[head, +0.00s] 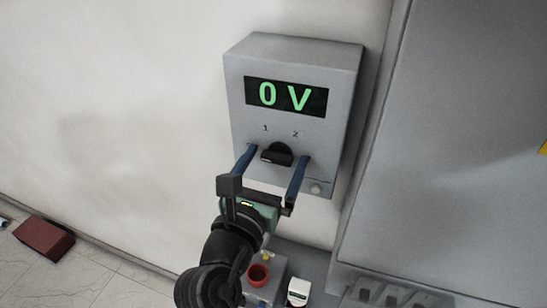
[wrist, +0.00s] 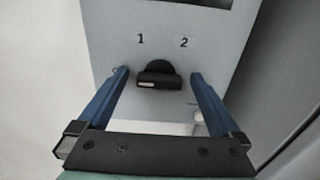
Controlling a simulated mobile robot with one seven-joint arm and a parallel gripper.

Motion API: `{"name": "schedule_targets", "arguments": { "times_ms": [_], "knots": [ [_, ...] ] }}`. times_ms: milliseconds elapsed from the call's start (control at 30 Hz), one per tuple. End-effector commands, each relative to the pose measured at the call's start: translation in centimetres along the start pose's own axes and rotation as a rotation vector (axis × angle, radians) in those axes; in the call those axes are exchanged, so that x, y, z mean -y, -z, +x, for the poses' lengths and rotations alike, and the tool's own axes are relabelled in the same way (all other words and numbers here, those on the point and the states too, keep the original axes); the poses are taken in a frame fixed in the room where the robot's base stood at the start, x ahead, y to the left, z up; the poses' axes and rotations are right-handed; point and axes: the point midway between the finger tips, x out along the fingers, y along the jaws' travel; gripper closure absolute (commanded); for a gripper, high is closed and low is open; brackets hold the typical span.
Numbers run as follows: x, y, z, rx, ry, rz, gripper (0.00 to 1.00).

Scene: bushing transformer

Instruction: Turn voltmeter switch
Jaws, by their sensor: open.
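The voltmeter (head: 340,75) is a grey box on the white wall, and its display (head: 286,96) reads "0 V" in green. Below the display is a black rotary switch (head: 278,154) under the marks 1 and 2. The switch also shows in the wrist view (wrist: 158,76), with a pale mark at the left end of its handle. My gripper (head: 278,154) is open with its blue fingers on either side of the switch, a gap showing on each side. In the wrist view the fingertips (wrist: 158,74) stand left and right of the switch.
A small round button (head: 316,188) is at the voltmeter's lower right. A large grey cabinet (head: 450,150) stands close on the right. Below are a box with a red round part (head: 258,275) and a small white object (head: 298,291). A brick-red block (head: 43,239) lies on the floor at left.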

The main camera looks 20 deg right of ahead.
Motion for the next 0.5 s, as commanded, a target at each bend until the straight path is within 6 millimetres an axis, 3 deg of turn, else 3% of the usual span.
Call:
{"name": "schedule_targets", "arguments": {
  "times_ms": [200, 500],
  "knots": [
    [-0.01, 0.03, 0.01, 0.000, 0.000, 0.000, 0.02],
    [-0.02, 0.03, -0.02, 0.000, -0.001, 0.000, 0.56]
  ]
}}
